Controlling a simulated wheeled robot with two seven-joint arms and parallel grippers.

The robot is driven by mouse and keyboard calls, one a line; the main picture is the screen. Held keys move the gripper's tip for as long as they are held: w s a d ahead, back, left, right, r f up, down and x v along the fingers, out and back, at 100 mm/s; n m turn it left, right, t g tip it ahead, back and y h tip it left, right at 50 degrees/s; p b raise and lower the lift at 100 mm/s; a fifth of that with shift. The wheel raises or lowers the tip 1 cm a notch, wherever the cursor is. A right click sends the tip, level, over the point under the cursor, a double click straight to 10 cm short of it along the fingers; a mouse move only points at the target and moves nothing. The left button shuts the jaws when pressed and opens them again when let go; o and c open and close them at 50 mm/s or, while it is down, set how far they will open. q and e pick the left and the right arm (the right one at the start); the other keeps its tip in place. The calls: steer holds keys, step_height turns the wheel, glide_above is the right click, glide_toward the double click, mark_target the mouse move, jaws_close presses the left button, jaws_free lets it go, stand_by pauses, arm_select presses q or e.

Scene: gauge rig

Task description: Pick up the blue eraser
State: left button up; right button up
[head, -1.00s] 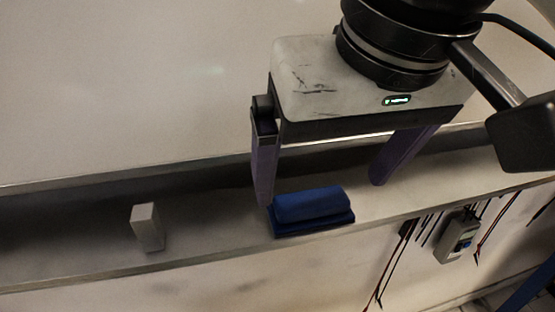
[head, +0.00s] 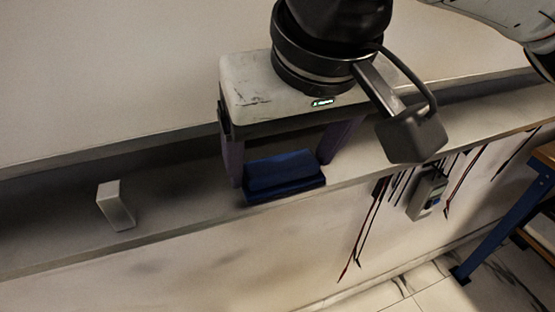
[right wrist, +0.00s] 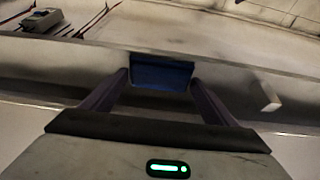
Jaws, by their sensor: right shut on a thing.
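The blue eraser (head: 284,177) is a dark blue block with a wider lower layer. It sits on the narrow ledge along the wall in the head view. My right gripper (head: 281,168) points down over it, with one purple finger at each end of the eraser, and is shut on it. In the right wrist view the eraser (right wrist: 161,74) shows between the two fingertips. I cannot see a gap under the eraser. My left gripper is not in view.
A small pale block (head: 116,206) stands on the ledge (head: 60,240) to the left of the eraser. A grey meter (head: 427,194) and several dark and red leads hang on the wall below. A blue-legged bench (head: 505,222) stands at right.

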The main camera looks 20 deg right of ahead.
mark_target(284, 167)
step_height(284, 167, up, 10)
steer(key=shift+p, duration=0.4)
